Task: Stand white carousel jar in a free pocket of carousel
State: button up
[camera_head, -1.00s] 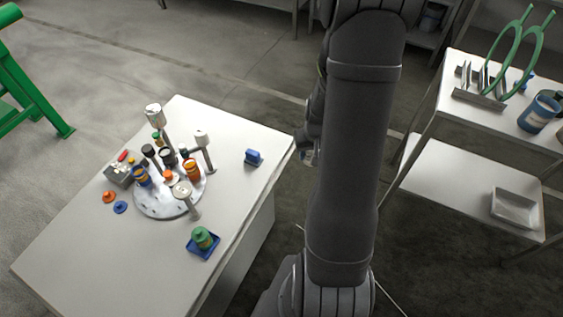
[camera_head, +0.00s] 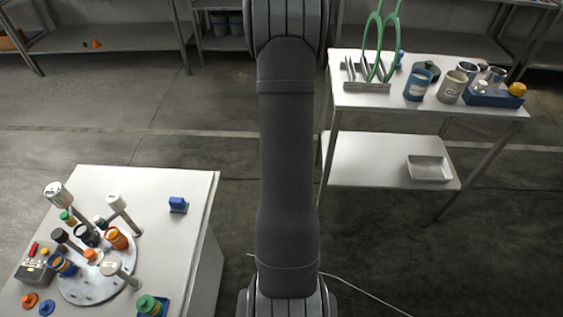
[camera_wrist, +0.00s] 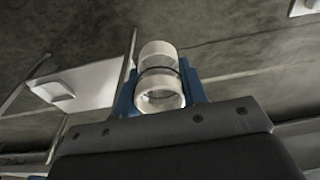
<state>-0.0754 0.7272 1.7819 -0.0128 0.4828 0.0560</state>
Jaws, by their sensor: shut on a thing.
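The white carousel jar (camera_wrist: 157,55) is between the two blue fingers of my gripper (camera_wrist: 160,92) in the wrist view. The gripper is shut on it, and the jar's round open-looking end faces the camera. In the head view my arm hides the gripper and jar. The carousel (camera_head: 88,291) is a pale round disc on the left table. An orange jar (camera_head: 117,238), a blue jar (camera_head: 63,265) and a dark jar (camera_head: 87,235) stand on or around it. Which pockets are free is too small to tell.
White-topped stirrer posts (camera_head: 118,202) rise around the carousel. A blue block (camera_head: 178,205) and a green-topped jar in a blue tray (camera_head: 149,305) are on the left table (camera_head: 150,185).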

jog(key=a+r+n, duration=0.1)
jog(key=a+r, duration=0.3)
jog(key=a, duration=1)
jog(key=a+r+n, duration=0.1)
jog(key=a+r, duration=0.2)
jog(key=a, duration=1.1)
jog(key=s+a+r+n, duration=0.1)
jog(key=s+a+r, duration=0.3)
jog(key=s+a, duration=0.6)
jog(key=s+a+r+n, duration=0.2)
jog(key=s+a+r, duration=0.3)
jog(key=a, duration=0.8)
jog(key=s+a+f+n+y, duration=0.15)
jog(key=s+a, duration=0.35)
jog(key=s, duration=0.6)
jog(key=s+a+f+n, duration=0.1)
jog(key=s+a+n, duration=0.3)
jog(key=s, duration=0.7)
jog(key=s+d+f+n+g, duration=0.1)
jog(key=s+d+f+n, duration=0.5)
jog(key=f, duration=0.4)
jog(key=shift+s+d+f+n+g, duration=0.2)
jog(key=shift+s+f+n+g, duration=0.3)
jog(key=shift+s, duration=0.55)
